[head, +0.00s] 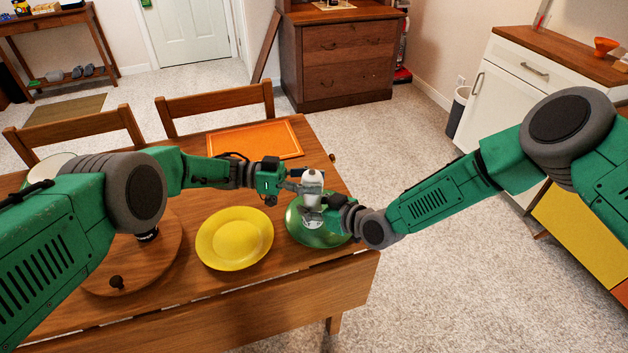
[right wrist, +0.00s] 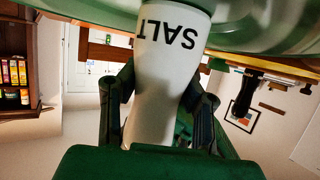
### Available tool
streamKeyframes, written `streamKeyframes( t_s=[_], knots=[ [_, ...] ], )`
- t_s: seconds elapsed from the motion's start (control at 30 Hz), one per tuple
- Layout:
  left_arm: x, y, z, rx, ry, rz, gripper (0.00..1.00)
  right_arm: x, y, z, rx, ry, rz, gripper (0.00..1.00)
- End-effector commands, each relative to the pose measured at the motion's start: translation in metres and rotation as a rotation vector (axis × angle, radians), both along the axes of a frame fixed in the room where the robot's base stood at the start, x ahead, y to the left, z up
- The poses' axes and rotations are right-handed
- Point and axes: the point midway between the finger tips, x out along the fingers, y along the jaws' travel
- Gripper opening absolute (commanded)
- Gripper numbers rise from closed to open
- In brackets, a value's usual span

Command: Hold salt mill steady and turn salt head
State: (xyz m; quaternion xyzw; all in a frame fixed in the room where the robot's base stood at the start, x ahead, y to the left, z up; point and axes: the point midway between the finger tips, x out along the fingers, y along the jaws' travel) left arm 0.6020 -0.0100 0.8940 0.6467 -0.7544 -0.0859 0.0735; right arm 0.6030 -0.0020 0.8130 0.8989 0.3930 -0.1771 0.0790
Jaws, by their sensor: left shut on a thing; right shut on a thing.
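The white salt mill (head: 312,176) stands at the green plate (head: 294,232) on the table's right side. In the right wrist view the white mill body (right wrist: 160,75) shows upside down, with black "SALT" lettering near the green plate. My left gripper (head: 303,187) comes in from the left and is shut on the mill's upper part. My right gripper (head: 322,212) is shut on the mill's body lower down. Its two fingers flank the body in the right wrist view (right wrist: 155,105). The grippers hide part of the mill, and its exact contact with the plate is unclear.
A yellow plate (head: 235,238) lies left of the green one. An orange placemat (head: 255,139) lies at the far side. A round wooden board (head: 150,275) sits at the left, partly behind my left arm. Chairs (head: 215,101) stand behind the table.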

Motion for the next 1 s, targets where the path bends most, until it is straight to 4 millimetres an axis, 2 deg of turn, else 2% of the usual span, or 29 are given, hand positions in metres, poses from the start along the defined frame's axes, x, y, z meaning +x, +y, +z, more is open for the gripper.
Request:
streamKeyframes(
  t_s=[0.03, 0.07, 0.1, 0.13, 0.43, 0.57, 0.67, 1.0],
  knots=[
    [0.001, 0.003, -0.004, 0.010, 0.001, 0.007, 0.11, -0.007, -0.001, -0.009, -0.010, 0.019, 0.007, 0.00],
    [0.001, 0.003, -0.004, 0.010, 0.001, 0.007, 0.11, -0.007, -0.001, -0.009, -0.010, 0.019, 0.007, 0.00],
    [0.001, 0.003, -0.004, 0.009, 0.002, 0.007, 0.54, -0.007, -0.001, -0.009, -0.010, 0.019, 0.007, 0.00],
    [0.001, 0.003, -0.004, 0.009, 0.002, 0.006, 0.65, -0.007, -0.001, -0.009, -0.010, 0.019, 0.007, 0.00],
    [0.000, 0.001, -0.002, 0.004, 0.001, 0.002, 0.65, -0.007, -0.002, -0.009, -0.008, 0.019, 0.004, 0.00],
    [0.001, 0.008, -0.002, 0.004, 0.001, 0.003, 0.65, -0.006, -0.002, -0.009, -0.008, 0.019, 0.004, 0.00],
    [0.004, 0.023, -0.003, 0.004, 0.001, 0.004, 0.65, -0.006, -0.002, -0.009, -0.009, 0.019, 0.003, 0.00],
    [0.016, 0.099, -0.005, 0.006, -0.001, 0.004, 0.65, -0.006, -0.002, -0.009, -0.009, 0.018, 0.002, 0.00]
  ],
)
